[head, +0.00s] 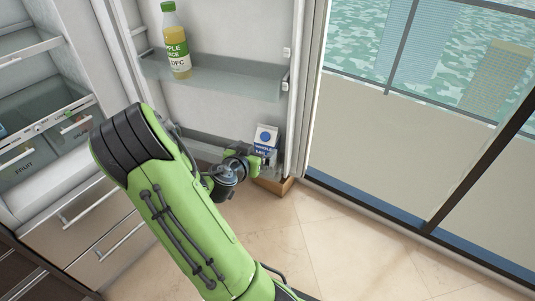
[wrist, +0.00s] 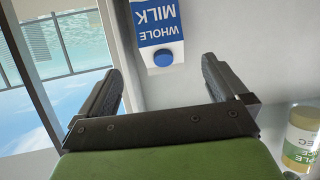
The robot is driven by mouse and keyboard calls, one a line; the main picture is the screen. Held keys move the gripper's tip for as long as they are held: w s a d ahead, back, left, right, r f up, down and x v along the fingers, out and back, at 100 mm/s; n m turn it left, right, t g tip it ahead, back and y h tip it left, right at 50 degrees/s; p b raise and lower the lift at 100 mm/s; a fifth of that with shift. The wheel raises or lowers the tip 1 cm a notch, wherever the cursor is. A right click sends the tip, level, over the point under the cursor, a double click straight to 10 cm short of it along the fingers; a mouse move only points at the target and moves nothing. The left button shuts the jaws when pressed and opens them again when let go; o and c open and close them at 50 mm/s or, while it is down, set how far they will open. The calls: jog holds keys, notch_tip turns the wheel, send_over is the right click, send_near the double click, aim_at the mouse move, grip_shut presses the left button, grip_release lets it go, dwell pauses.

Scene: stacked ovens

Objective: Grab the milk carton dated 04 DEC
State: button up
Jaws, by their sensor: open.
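A white and blue milk carton (head: 265,140) labelled "WHOLE MILK" stands on the low shelf of the open fridge door, at its right end. In the wrist view the carton (wrist: 157,30) appears upside down, beyond and between my fingers. No date can be read on it in either view. My gripper (wrist: 162,85) is open, with nothing between its fingers. In the head view my arm reaches to the door, and my gripper (head: 262,157) is close to the carton and covers its lower part.
A juice bottle (head: 176,42) with a green cap stands on the door shelf above (head: 215,78); it shows at the lower right of the wrist view (wrist: 302,135). Fridge drawers (head: 75,125) are at the left. A window (head: 420,130) lies right of the door. The tiled floor (head: 330,245) is clear.

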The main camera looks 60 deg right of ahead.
aim_at(265, 140)
jog(key=p+x, duration=0.1)
jog(key=x, duration=1.1)
jog(key=shift+d, duration=0.1)
jog(key=shift+c, duration=0.6)
jog(key=c, duration=1.7)
jog(key=shift+w, duration=0.1)
grip_shut()
jog(key=shift+r, duration=0.15)
